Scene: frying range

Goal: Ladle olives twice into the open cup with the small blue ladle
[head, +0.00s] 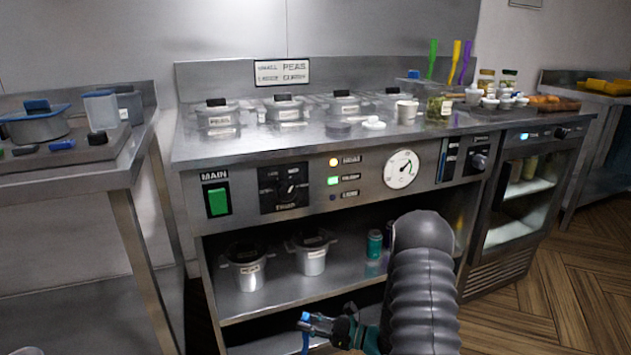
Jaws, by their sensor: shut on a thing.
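My gripper (322,325) is low in front of the range, below the counter top. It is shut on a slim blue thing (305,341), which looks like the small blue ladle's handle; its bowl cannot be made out. A white cup (406,112) stands on the right half of the counter; whether it is open cannot be told. Beside it is a clear container (438,108) with greenish contents that may be olives. My gripper is well apart from both.
Lidded pots (217,118) line the counter's back. A white lid (374,124) and a dark disc (338,129) lie near the front. Green, yellow and purple handles (456,60) stand behind. Small white cups (490,102) crowd the right. Pots (245,270) and a teal can (374,243) stand on the shelf.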

